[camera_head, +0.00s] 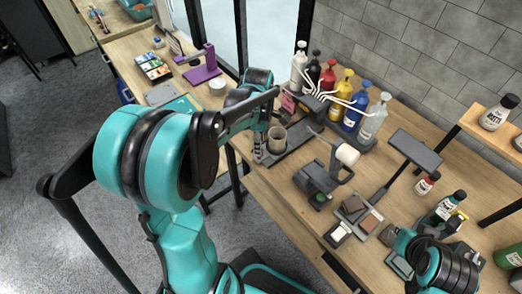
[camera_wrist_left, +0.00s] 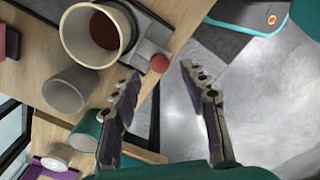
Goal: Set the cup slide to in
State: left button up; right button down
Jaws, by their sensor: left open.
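The cup slide (camera_wrist_left: 152,42) is a dark grey track on the wooden table; it also shows in the head view (camera_head: 298,137). A red ball knob (camera_wrist_left: 159,63) sits at its near end. A beige cup (camera_wrist_left: 97,32) with a dark brown inside stands on it, also seen in the head view (camera_head: 277,138). My left gripper (camera_wrist_left: 160,72) is open and empty, its fingertips on either side of the knob in the wrist picture; I cannot tell whether they touch it. In the head view the left gripper (camera_head: 259,148) is partly hidden by its arm. The right gripper is not clearly shown.
Several pump bottles (camera_head: 327,80) with white tubes stand behind the slide. A grey cylinder (camera_wrist_left: 70,90) is beside the cup in the wrist view. A dark stand with a white roller (camera_head: 346,154) is to the right. Open floor lies beyond the table edge.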

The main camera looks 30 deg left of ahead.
pick_arm(q)
notch_tip(320, 180, down, 4)
jog(key=shift+f+b, duration=0.1)
jog(key=shift+b, duration=0.55)
grip_shut()
jog(key=shift+w, duration=0.1)
jog(key=w+d, duration=0.2)
jog(key=w, duration=0.3)
jog(key=w+d+p, duration=0.1)
jog(key=w+d, duration=0.1)
jog(key=w, duration=0.3)
jog(key=w+d, duration=0.2)
jog(key=w, duration=0.3)
jog(key=shift+d, duration=0.1)
jog(key=shift+p, duration=0.3)
